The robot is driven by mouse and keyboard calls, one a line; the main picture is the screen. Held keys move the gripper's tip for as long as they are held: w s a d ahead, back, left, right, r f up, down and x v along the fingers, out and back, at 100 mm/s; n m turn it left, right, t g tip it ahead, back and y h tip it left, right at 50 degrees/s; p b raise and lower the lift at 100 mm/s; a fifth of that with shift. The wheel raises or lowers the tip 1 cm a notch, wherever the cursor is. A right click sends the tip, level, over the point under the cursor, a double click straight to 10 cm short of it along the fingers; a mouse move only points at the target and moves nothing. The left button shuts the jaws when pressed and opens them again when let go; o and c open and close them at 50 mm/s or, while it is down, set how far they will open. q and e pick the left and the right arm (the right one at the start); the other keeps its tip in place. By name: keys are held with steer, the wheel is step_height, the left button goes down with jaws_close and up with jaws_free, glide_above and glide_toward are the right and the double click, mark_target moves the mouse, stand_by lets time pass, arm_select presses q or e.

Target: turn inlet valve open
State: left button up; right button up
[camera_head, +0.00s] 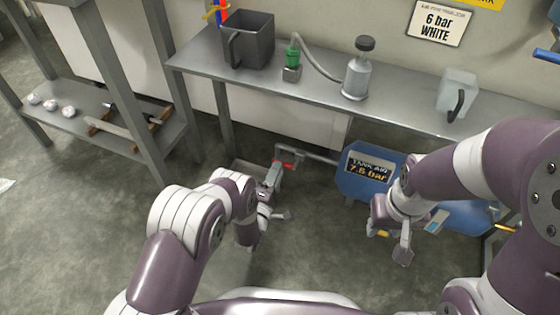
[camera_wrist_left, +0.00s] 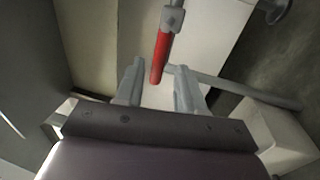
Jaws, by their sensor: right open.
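The inlet valve (camera_head: 284,164) sits on a grey pipe below the bench, left of the blue air tank (camera_head: 358,185), and has a red handle. In the left wrist view the red handle (camera_wrist_left: 162,56) hangs from a grey fitting, with its lower end between the finger tips. My left gripper (camera_head: 272,174) is at the valve, its fingers (camera_wrist_left: 158,82) apart on either side of the handle. I cannot tell whether either finger touches it. My right gripper (camera_head: 402,250) is open in front of the tank, apart from the valve; its fingertips are hard to make out.
The steel bench (camera_head: 320,93) above the valve holds a dark container (camera_head: 248,42), a green-topped fitting (camera_head: 292,60), a spray cup (camera_head: 357,75) and a clear jug (camera_head: 457,92). A rack (camera_head: 150,125) stands at the left. Bare floor (camera_head: 80,210) lies front left.

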arm_select(q)
steer(key=p+v, duration=0.2)
steer(key=v, duration=0.7)
steer(key=shift+p, duration=0.4)
steer(key=shift+s, duration=0.1)
